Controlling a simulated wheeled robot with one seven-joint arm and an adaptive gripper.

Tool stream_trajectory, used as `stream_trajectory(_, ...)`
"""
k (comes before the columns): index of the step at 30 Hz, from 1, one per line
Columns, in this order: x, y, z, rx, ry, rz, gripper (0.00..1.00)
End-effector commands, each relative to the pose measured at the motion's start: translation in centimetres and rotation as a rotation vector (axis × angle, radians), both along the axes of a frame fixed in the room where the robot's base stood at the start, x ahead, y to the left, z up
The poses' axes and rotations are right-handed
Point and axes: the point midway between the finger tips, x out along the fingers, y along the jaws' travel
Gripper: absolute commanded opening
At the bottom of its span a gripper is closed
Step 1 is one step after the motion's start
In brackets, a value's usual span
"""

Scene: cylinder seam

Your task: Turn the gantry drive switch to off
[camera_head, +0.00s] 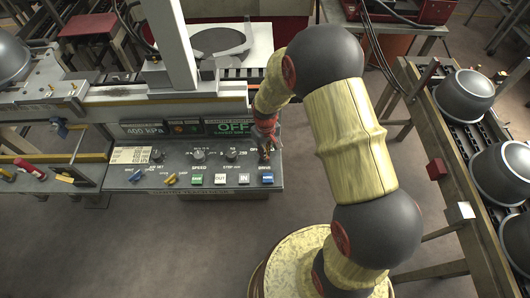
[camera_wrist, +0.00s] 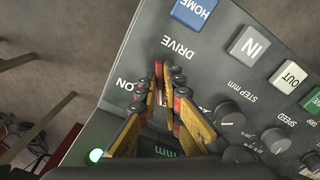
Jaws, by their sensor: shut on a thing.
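My gripper (camera_head: 265,150) is at the panel's right end, above the blue button (camera_head: 267,178). In the wrist view my gripper (camera_wrist: 168,82) sits between the DRIVE label (camera_wrist: 180,47) and the ON lettering (camera_wrist: 127,83). Its fingers are closed on the gantry drive switch, which they hide almost fully. I cannot make out which way the switch points. A green lamp (camera_wrist: 95,155) is lit beside the gripper in the wrist view.
Close by are the STEP knob (camera_wrist: 228,113) and the IN button (camera_wrist: 249,44). A conveyor (camera_head: 455,180) with dark bowls (camera_head: 467,92) stands at the right. A red-topped stool (camera_head: 90,24) stands at the back left. The floor in front of the panel is clear.

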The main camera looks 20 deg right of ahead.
Motion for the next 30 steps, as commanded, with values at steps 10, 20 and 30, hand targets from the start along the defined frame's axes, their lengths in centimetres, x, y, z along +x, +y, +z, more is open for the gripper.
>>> stream_trajectory(10,0.10,-0.13,0.05,0.000,-0.001,0.191,0.00)
stream_trajectory(20,0.12,-0.17,0.03,-0.001,-0.001,0.251,0.00)
stream_trajectory(30,0.14,-0.16,0.04,-0.001,-0.001,0.253,0.00)
